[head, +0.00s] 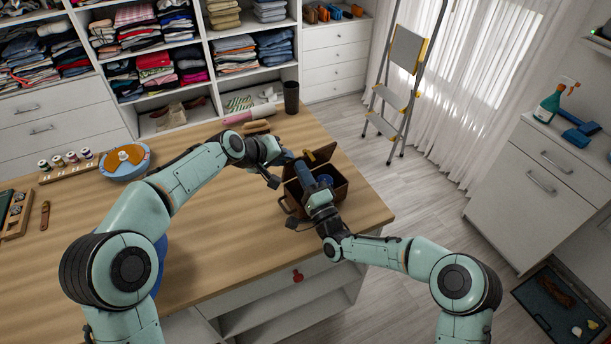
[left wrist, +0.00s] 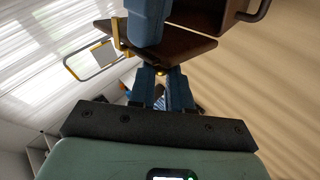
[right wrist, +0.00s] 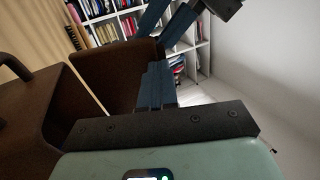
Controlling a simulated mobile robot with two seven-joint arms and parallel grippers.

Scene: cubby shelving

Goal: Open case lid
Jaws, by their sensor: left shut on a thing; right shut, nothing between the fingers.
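The brown case (head: 340,190) stands near the right end of the wooden table, with its lid (head: 322,154) raised and tilted above the body. The lid's brown panel also shows in the left wrist view (left wrist: 195,47) and the right wrist view (right wrist: 105,72). My left gripper (head: 288,156) is shut on the lid's edge, where a small brass-coloured piece shows between the fingertips. My right gripper (head: 304,170) is shut and empty, over the case and close to the lid. My right arm hides part of the case's opening.
A dark cup (head: 291,97), a brush (head: 256,127) and a pink roll (head: 238,117) lie farther back on the table (head: 240,215). A blue-rimmed round container (head: 124,160) and thread spools (head: 72,157) are at the left. The right table edge is close to the case.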

